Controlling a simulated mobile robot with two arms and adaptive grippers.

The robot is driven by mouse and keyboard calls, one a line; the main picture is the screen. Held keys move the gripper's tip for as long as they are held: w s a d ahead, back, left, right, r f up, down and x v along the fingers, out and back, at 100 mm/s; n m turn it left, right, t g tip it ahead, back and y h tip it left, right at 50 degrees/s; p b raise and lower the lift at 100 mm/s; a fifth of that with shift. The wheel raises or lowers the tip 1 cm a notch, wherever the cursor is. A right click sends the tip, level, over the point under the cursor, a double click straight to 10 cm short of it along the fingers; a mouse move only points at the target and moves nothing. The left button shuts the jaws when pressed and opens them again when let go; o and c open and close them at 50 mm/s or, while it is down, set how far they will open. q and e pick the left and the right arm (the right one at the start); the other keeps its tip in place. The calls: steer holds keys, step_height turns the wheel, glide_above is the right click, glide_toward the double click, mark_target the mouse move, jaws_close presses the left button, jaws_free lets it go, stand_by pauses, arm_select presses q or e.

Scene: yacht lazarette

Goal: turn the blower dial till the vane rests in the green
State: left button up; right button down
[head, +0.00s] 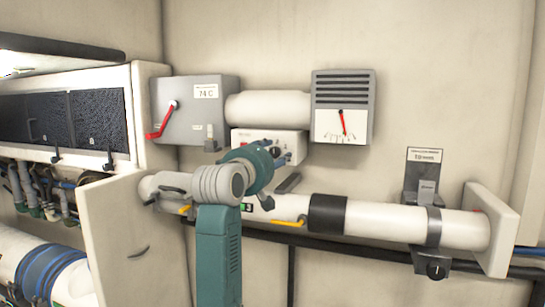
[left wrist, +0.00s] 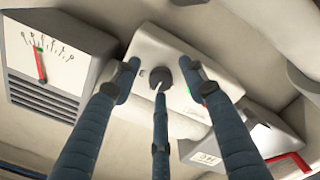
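The blower control is a white box (head: 262,139) under a duct; in the left wrist view the box (left wrist: 146,48) appears turned round. Its dark round dial (left wrist: 160,75) has a pale pointer line. The gauge (head: 342,108) has a red needle-like vane (head: 343,122) pointing down; in the left wrist view the vane (left wrist: 40,65) has a small green patch near its tip. My left gripper (head: 280,155) is at the box front. In the wrist view its three dark blue fingers (left wrist: 160,85) stand spread around the dial; contact cannot be told. My right gripper is out of view.
A grey box (head: 190,115) with a red lever (head: 162,120) is at the upper left. A white pipe (head: 380,218) with a black sleeve and yellow handles runs below. A bracket knob (head: 436,269) sits lower right. An open white cabinet door (head: 130,240) stands left of my arm.

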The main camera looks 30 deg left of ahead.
arm_select(q)
steer(key=v, duration=1.2)
stand_by(0.4)
